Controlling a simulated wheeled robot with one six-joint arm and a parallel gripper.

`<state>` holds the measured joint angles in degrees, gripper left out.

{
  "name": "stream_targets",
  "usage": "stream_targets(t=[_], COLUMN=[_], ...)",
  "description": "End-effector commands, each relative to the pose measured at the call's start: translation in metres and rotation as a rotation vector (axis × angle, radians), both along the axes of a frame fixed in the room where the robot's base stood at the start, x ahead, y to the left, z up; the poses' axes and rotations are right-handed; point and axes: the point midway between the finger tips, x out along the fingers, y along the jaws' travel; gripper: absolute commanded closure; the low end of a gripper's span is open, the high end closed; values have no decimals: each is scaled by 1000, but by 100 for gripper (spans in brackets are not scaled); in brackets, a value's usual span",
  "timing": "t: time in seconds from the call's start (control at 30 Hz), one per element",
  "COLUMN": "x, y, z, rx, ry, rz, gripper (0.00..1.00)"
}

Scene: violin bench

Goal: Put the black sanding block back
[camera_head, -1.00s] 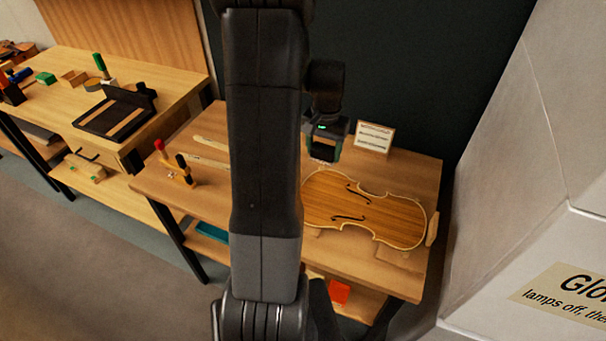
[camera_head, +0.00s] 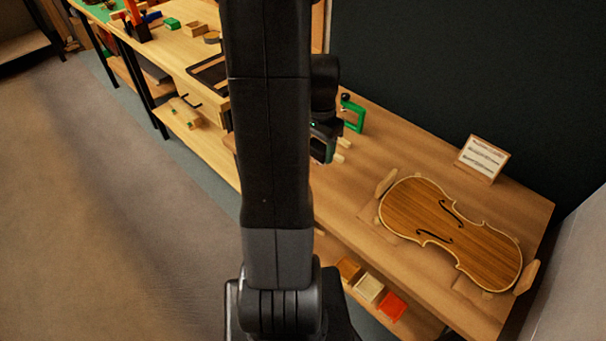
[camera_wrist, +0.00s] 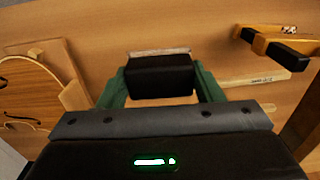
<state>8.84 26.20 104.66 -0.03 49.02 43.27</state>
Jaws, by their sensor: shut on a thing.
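My gripper (camera_wrist: 160,80) is shut on the black sanding block (camera_wrist: 160,76), which sits between its two green fingers in the wrist view. A pale strip shows along the block's far edge. In the head view my gripper (camera_head: 323,145) is above the left part of the violin bench (camera_head: 400,150), partly beside my arm. The block cannot be made out clearly there. How far the block is above the bench top is hard to tell.
The violin body (camera_head: 450,225) lies at the bench's right, with a sign (camera_head: 482,158) behind it. A green-framed tool (camera_head: 353,115) stands near my gripper. Small coloured boxes (camera_head: 370,289) sit on the shelf below. A second bench (camera_head: 190,55) stands at the left. A clamp (camera_wrist: 278,47) shows in the wrist view.

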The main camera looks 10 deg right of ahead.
Motion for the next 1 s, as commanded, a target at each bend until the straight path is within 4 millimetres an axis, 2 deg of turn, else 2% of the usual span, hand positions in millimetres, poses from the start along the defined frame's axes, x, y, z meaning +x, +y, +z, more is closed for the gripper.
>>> stream_targets(t=[0.1,0.2,0.37,0.6,0.73,1.0], x=[-2,-1,-1,-1,0,0], y=[0,0,0,0,0,0], z=[-24,-38,-51,-81,-89,-90], rx=[2,1,1,1,1,0], ry=[8,6,4,4,2,1], rz=[-1,0,0,0,1,1], gripper=[62,62,62,62,62,62])
